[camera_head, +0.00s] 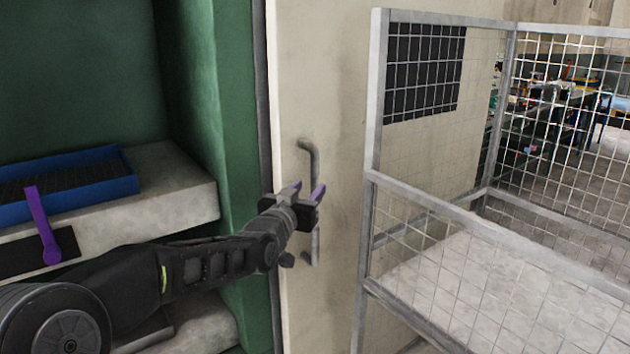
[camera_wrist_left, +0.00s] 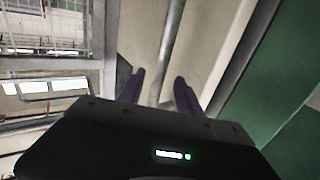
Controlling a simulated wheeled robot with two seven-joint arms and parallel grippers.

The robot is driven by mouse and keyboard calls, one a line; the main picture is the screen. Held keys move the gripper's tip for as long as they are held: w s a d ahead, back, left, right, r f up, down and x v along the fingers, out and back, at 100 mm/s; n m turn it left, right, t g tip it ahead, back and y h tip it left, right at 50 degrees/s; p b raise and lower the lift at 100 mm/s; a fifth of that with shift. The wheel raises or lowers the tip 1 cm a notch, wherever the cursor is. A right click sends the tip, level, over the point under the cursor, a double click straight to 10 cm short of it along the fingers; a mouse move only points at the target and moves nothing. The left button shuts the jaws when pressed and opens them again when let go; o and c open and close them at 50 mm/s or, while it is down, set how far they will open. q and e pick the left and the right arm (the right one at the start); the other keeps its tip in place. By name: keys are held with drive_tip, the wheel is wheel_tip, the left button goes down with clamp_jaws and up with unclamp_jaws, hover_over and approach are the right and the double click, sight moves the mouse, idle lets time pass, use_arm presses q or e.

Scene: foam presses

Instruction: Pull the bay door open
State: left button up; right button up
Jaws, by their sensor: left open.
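The bay door (camera_head: 335,80) is a tall cream panel beside a green frame. A grey vertical bar handle (camera_head: 308,150) stands off its face. The handle also shows in the left wrist view (camera_wrist_left: 170,45). My left gripper (camera_head: 305,191) is open at the handle's middle, its purple fingers pointing at the door. In the left wrist view, the bar runs up between the two fingertips (camera_wrist_left: 158,86). Whether a finger touches the bar, I cannot tell. The gripper hides part of the handle in the head view. My right gripper is not in view.
A grey wire-mesh cage cart (camera_head: 376,110) stands close on the right of the handle. On the left, a pale ledge (camera_head: 185,195) beside the green frame (camera_head: 225,120) holds a blue tray (camera_head: 75,200) and a purple lever (camera_head: 40,222).

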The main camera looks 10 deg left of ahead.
sight(313, 184)
use_arm(q)
drive_tip(key=w, duration=0.3)
drive_tip(key=w+p, duration=0.1)
drive_tip(key=w, duration=0.1)
drive_tip(key=shift+w+d, duration=0.1)
drive_tip(key=shift+d, duration=0.15)
clamp_jaws()
idle(1.2)
